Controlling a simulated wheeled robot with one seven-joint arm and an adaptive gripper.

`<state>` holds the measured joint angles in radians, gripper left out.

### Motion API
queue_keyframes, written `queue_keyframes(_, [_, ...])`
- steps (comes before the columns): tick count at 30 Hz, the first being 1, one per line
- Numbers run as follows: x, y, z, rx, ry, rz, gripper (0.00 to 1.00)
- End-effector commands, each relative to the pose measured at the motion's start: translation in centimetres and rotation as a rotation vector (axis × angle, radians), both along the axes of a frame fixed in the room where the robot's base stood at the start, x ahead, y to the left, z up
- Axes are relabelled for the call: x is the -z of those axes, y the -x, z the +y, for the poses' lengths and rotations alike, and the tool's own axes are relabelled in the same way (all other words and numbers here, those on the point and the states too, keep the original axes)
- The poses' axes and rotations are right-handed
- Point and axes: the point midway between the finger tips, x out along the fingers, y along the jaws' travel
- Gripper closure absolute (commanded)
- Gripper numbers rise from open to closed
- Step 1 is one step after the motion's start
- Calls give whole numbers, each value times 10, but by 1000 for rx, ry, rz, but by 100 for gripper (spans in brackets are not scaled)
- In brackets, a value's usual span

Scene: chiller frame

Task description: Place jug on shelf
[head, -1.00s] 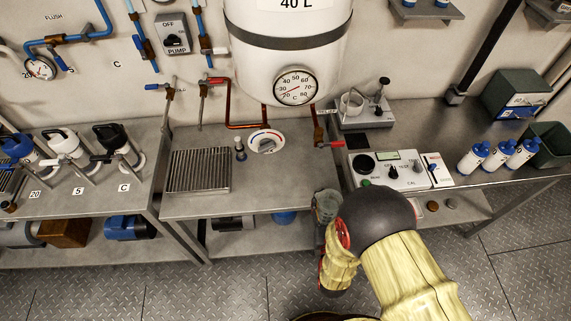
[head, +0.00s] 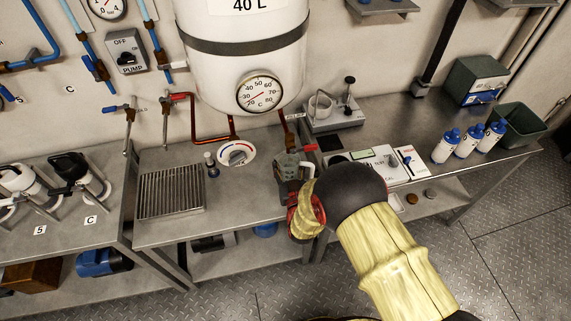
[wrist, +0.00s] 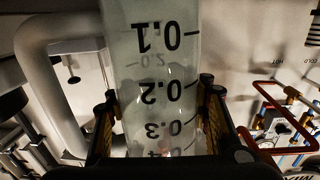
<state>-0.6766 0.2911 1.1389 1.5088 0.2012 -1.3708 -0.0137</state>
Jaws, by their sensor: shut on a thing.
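A clear graduated jug (wrist: 160,75) fills the middle of the wrist view, with printed marks and a thick pale handle at left. My gripper (wrist: 160,120) is shut on its body, one finger on each side. In the head view the jug (head: 286,166) is small and partly hidden by my gripper, held near the front right of the middle bench. The wall shelf (head: 381,6) at the top shows only partly. The lower shelf (head: 222,245) runs under the middle bench.
The white tank (head: 243,60) with a dial hangs above the bench. A drain grille (head: 170,192) and a round dial (head: 236,153) are on the bench to the left. A control panel (head: 375,165) and several blue-capped bottles (head: 468,141) stand on the right bench.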

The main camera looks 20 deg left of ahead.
Motion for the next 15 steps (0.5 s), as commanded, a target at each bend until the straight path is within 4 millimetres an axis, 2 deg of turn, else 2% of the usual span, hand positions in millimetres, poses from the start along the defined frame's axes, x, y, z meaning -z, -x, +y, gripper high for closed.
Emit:
queue_keyframes(6, [3,-12,7,-1,0,0,84])
queue_keyframes(13, [33,-11,6,-1,2,1,84])
queue_keyframes(15, [36,-12,6,-1,0,0,84])
